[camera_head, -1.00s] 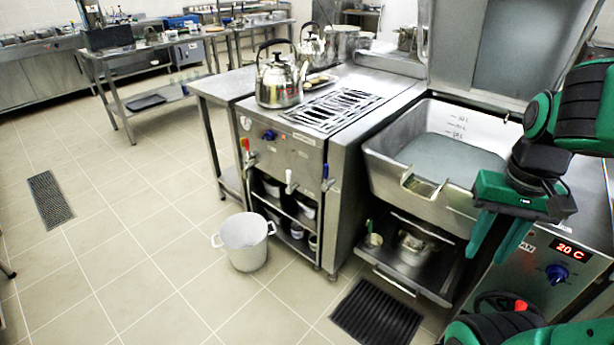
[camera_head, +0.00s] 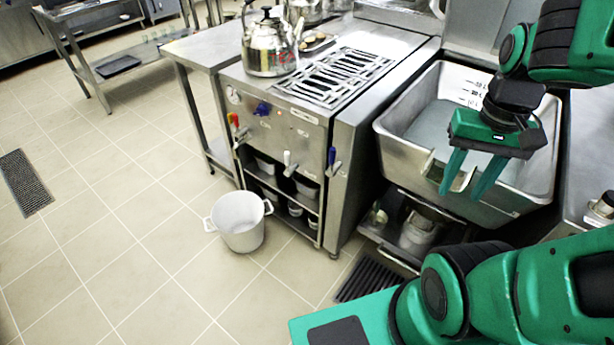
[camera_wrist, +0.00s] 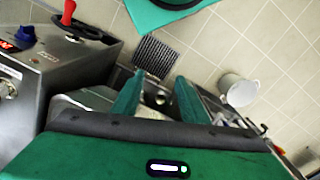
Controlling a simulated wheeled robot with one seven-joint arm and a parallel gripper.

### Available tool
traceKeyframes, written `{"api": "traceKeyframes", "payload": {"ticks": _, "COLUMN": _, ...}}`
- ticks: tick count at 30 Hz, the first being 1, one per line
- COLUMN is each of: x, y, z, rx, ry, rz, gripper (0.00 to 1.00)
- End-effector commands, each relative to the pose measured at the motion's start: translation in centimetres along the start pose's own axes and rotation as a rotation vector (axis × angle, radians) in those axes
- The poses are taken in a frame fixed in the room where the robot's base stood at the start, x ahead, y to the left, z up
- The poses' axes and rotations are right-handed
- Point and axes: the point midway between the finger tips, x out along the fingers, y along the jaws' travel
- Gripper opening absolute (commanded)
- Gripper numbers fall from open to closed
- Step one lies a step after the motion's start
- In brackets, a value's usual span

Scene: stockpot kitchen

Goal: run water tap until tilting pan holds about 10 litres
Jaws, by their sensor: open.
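The tilting pan (camera_head: 402,157) is a steel basin on the right in the head view. Its inner back wall has litre marks, too small to read surely, and a flat grey-blue surface shows inside; I cannot tell whether it is water. Three taps are on the front of the steel unit to its left: a red-handled tap (camera_head: 236,125), a white-handled tap (camera_head: 288,162) and a blue-handled tap (camera_head: 332,160). My gripper (camera_head: 462,195) is open and empty, fingers down, in front of the pan's spout in the picture. It also shows in the wrist view (camera_wrist: 160,80).
A white two-handled pot (camera_head: 240,222) stands on the floor; it also shows in the wrist view (camera_wrist: 239,90). A kettle (camera_head: 270,48) stands on the unit. A dark floor grate (camera_head: 370,280) lies before the pan.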

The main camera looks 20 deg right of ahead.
Motion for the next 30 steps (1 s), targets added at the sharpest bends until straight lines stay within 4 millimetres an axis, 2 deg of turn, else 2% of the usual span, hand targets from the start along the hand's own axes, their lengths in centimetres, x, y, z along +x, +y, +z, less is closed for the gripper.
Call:
{"api": "traceKeyframes", "payload": {"ticks": 1, "x": -0.3, "y": 0.5, "z": 0.8, "rx": 0.000, "ry": 0.007, "rz": -0.004, "gripper": 0.41}}
{"api": "traceKeyframes", "payload": {"ticks": 4, "x": -0.1, "y": 0.4, "z": 0.5, "rx": 0.018, "ry": -0.003, "rz": 0.008, "gripper": 0.41}}
{"api": "traceKeyframes", "payload": {"ticks": 11, "x": 2.3, "y": -1.6, "z": -2.6, "rx": 0.126, "ry": -0.058, "rz": 0.122, "gripper": 0.41}}
{"api": "traceKeyframes", "payload": {"ticks": 20, "x": 6.8, "y": -5.3, "z": -6.9, "rx": 0.286, "ry": -0.020, "rz": 0.368, "gripper": 0.41}}
{"api": "traceKeyframes", "payload": {"ticks": 30, "x": 11.7, "y": -10.6, "z": -10.5, "rx": 0.408, "ry": 0.237, "rz": 0.630, "gripper": 0.41}}
